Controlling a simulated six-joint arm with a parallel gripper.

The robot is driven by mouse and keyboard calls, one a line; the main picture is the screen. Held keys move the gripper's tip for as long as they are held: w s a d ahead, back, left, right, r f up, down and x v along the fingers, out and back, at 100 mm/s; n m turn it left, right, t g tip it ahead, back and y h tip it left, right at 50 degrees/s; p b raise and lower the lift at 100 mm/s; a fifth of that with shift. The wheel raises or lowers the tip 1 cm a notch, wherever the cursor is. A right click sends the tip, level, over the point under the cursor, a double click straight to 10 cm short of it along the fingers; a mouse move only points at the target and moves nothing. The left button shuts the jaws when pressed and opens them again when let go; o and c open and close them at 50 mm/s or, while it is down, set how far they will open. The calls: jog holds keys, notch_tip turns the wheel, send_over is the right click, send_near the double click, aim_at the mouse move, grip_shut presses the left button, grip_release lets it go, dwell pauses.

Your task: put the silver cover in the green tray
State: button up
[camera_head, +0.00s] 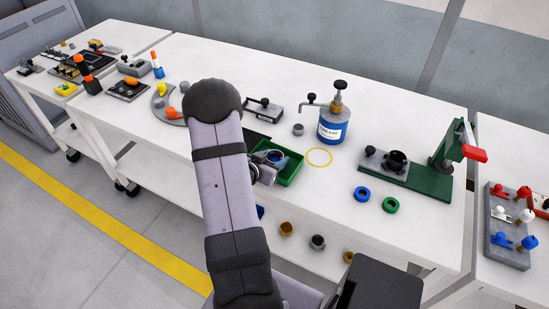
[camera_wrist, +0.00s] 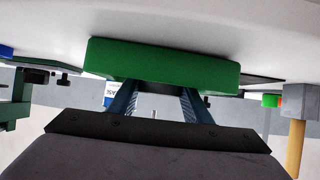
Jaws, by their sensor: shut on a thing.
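The green tray (camera_head: 291,177) stands near the table's front edge, just right of my arm in the head view. Its green wall (camera_wrist: 160,62) fills the middle of the wrist view. My gripper (camera_head: 268,165) is at the tray's left part, partly behind my own arm. In the wrist view, the two fingers of my gripper (camera_wrist: 157,90) reach toward the tray, and the wall hides their tips. A small grey round thing, seemingly the silver cover (camera_head: 279,155), is between the fingers, inside the tray's outline. I cannot tell if it touches the tray floor.
A yellow ring (camera_head: 319,157) is right of the tray. Blue (camera_head: 362,194) and green (camera_head: 391,205) rings lie farther right, before the green press (camera_head: 432,180).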

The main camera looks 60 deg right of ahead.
jog(key=o, duration=1.3)
jog(key=shift+c, duration=0.2)
jog(key=shift+a+r, duration=0.15)
jog(key=v, duration=1.1)
jog(key=shift+a+r, duration=0.15)
jog(key=shift+a, duration=0.2)
